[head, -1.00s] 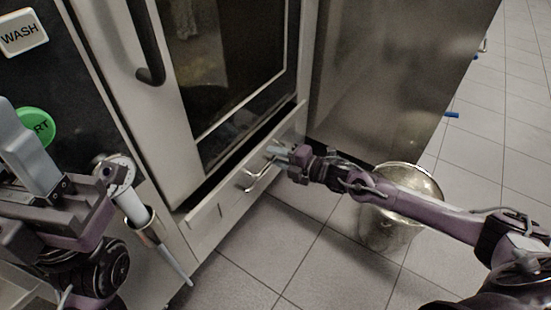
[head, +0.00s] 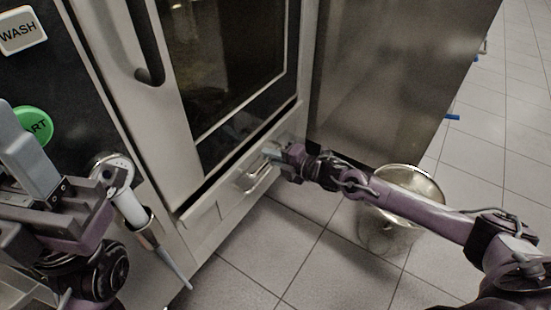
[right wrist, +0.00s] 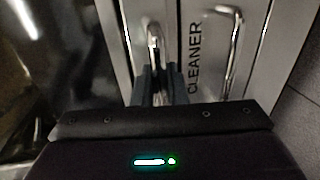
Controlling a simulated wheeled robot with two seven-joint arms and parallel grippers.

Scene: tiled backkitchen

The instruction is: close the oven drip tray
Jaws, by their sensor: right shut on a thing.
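The oven's low front strip below the glass door carries metal bar handles. My right gripper (head: 272,150) reaches this strip from the right in the head view. In the right wrist view its dark fingers are shut on the left bar handle (right wrist: 153,40), which I take to be the drip tray's. The tray itself is hidden, and I cannot tell how far out it stands. A second bar handle (right wrist: 232,45) sits on the panel marked CLEANER (right wrist: 195,60); a handle also shows in the head view (head: 255,180). My left gripper (head: 25,160) is at the left edge; its jaw opening is unclear.
The oven door (head: 235,75) is shut above the strip. A metal pot (head: 410,185) stands on the floor beneath my right forearm. A hand shower (head: 128,205) hangs in a holder at the oven's left. Tiled floor (head: 330,265) in front is mostly clear.

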